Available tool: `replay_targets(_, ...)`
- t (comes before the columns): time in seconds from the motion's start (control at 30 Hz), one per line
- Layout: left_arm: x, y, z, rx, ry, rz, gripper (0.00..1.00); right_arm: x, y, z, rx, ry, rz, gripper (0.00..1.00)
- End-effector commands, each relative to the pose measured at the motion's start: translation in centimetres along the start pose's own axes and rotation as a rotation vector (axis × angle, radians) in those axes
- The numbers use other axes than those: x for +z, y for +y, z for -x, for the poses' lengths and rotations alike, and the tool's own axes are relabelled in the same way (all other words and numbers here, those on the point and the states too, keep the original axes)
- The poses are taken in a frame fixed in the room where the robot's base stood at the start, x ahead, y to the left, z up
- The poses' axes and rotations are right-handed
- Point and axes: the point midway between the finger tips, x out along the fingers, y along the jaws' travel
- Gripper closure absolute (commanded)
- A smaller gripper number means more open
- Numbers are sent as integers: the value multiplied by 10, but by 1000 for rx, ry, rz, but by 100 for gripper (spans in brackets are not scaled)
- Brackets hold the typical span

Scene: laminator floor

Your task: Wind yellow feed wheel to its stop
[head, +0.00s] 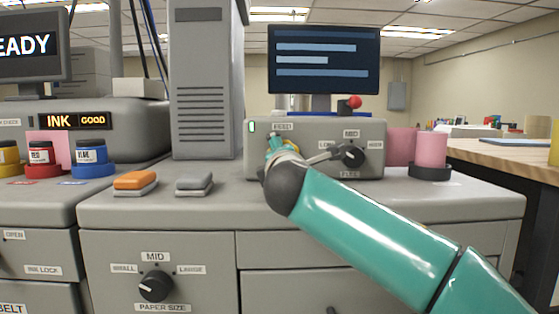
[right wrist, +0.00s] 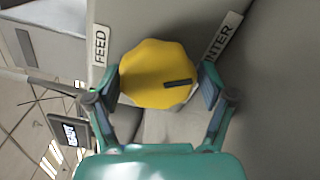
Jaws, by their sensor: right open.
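The yellow feed wheel (right wrist: 150,70) fills the middle of the right wrist view, on a grey panel beside a FEED label. It has a lobed rim and a dark bar mark on its face, pointing to the picture's right. My right gripper (right wrist: 160,84) is open, with one finger on each side of the wheel. The fingers are close to the rim; I cannot tell whether they touch it. In the head view my right gripper (head: 276,146) is at the left part of the grey control box (head: 318,130), and it mostly hides the wheel. My left gripper is out of view.
On the box, a black selector knob (head: 353,155), a metal lever and a red ball (head: 354,101) are right of my gripper. An orange button (head: 135,180) and a grey button (head: 194,183) are left on the counter. Pink rolls (head: 432,149) stand at the right.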

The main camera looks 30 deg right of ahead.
Motion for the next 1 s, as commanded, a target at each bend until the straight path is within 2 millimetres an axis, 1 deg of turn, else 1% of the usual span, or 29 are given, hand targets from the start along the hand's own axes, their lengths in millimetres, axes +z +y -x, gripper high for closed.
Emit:
replay_targets(0.13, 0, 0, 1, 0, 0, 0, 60, 1, 1, 5, 2, -1, -1, 19)
replay_targets(0.27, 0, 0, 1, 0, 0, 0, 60, 1, 2, 19, 3, 0, -1, 19)
replay_targets(0.37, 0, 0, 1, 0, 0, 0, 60, 1, 2, 36, 4, 1, -2, 19)
replay_targets(0.6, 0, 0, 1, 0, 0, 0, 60, -1, 1, 85, 3, 4, -1, 19)
replay_targets(0.7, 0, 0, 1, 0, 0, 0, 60, -2, 0, 100, 3, 4, 0, 19)
replay_targets(0.83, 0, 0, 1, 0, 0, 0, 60, -2, 0, 113, 1, 4, 0, 19)
replay_targets(1.0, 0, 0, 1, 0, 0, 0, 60, -2, -1, 118, -1, 2, 0, 19)
